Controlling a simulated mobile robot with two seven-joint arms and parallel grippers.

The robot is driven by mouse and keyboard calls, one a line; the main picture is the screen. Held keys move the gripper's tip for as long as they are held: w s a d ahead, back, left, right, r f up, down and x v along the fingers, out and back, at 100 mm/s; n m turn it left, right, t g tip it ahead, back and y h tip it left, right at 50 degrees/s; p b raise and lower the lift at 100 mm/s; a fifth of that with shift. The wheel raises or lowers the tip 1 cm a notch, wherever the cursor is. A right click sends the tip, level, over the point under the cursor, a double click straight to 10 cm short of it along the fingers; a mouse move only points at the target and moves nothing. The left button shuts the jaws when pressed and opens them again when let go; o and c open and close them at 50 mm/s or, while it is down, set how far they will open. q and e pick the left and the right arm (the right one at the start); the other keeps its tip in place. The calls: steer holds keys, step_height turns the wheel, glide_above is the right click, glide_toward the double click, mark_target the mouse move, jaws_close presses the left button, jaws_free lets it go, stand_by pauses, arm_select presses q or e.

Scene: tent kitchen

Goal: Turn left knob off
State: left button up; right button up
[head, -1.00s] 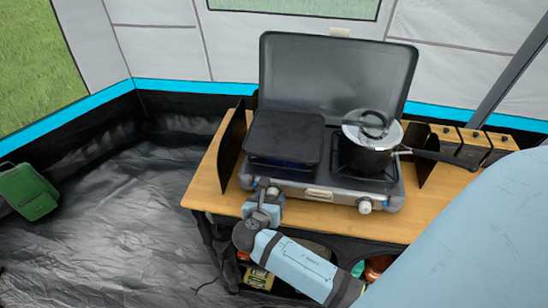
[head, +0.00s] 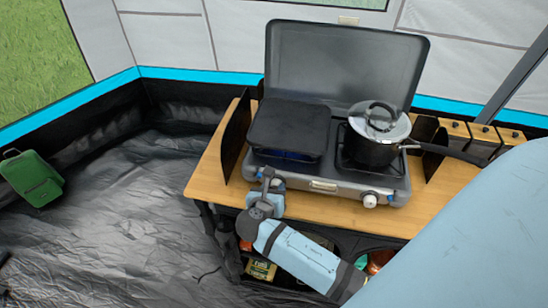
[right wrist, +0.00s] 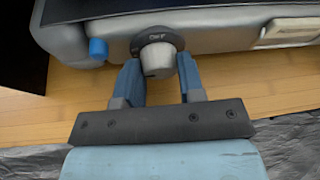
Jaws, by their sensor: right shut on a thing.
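The camping stove (head: 300,178) stands on a wooden table with its lid up. In the right wrist view, the left knob (right wrist: 157,60) is a pale grey cylinder on a dark round base with white lettering. My right gripper (right wrist: 159,78) is shut on this knob, one blue finger on each side. In the head view, my right gripper (head: 269,187) is at the stove's front left and hides the left knob. The right knob (head: 370,200) is white and untouched. Blue shows under the black griddle (head: 289,127) on the left burner. My left gripper is not in view.
A lidded pot (head: 374,152) sits on the right burner, its handle pointing right. The wooden table (head: 440,190) has dark side panels and wooden boxes at the right. Items lie on a shelf underneath.

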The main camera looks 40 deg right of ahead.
steer(key=shift+s+d+r+m+p, duration=0.15)
steer(key=shift+m+p, duration=0.25)
steer(key=shift+p, duration=0.4)
steer(key=shift+m+t+y+p, duration=0.5)
steer(key=shift+m+p, duration=0.2)
steer(key=shift+p, duration=0.2)
steer(key=shift+m+t+p, duration=0.3)
steer(key=shift+m, duration=0.1)
steer(key=shift+m+y, duration=0.4)
steer(key=shift+m+t, duration=0.4)
steer(key=shift+t, duration=0.1)
steer(key=o, duration=0.9)
